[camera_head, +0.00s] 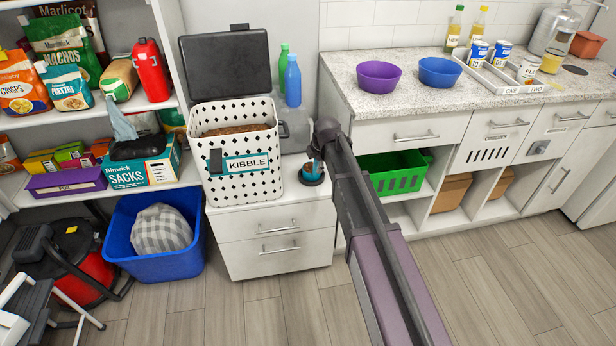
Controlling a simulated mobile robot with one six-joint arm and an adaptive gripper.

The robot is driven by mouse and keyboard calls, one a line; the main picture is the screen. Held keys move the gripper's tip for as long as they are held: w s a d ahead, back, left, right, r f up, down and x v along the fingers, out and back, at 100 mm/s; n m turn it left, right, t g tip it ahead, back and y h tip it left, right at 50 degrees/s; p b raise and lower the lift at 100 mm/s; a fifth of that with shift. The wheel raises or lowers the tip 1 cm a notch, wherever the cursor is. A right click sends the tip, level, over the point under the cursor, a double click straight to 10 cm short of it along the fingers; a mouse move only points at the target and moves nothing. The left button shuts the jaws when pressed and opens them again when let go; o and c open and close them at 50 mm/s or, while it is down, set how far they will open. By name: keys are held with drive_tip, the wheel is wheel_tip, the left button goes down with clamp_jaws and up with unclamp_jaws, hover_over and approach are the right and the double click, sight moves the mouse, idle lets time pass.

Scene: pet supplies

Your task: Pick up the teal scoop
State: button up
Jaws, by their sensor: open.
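The teal scoop (311,168) shows as a small teal patch in a round dark holder or dish on top of the white drawer cabinet. It is just right of the kibble bin. My arm reaches in from the lower right, and my gripper (316,157) is at its far end, right above the scoop. The gripper is open. My wrist and arm cover part of the scoop, and I cannot tell whether the fingers touch it.
The white kibble bin (243,185), its dark lid raised, stands close left of the scoop. A blue bottle (293,81) and a green bottle (283,66) stand behind. The counter (408,99) with bowls is at right. A blue tub (187,262) is on the floor.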

drive_tip(key=shift+c, duration=0.2)
idle(0.3)
clamp_jaws()
drive_tip(key=shift+r, duration=0.15)
wheel_tip(320, 180, up, 3)
drive_tip(key=p, duration=0.3)
drive_tip(key=s+d+r+p, duration=0.1)
drive_tip(key=s+d, duration=0.1)
drive_tip(key=s, duration=0.5)
drive_tip(key=s+d+p, duration=0.1)
drive_tip(key=s+d, duration=0.1)
drive_tip(key=s, duration=0.6)
drive_tip(key=shift+s+d+r, duration=0.2)
drive_tip(key=shift+d+r, duration=0.05)
drive_tip(key=shift+r, duration=0.15)
drive_tip(key=shift+r, duration=0.1)
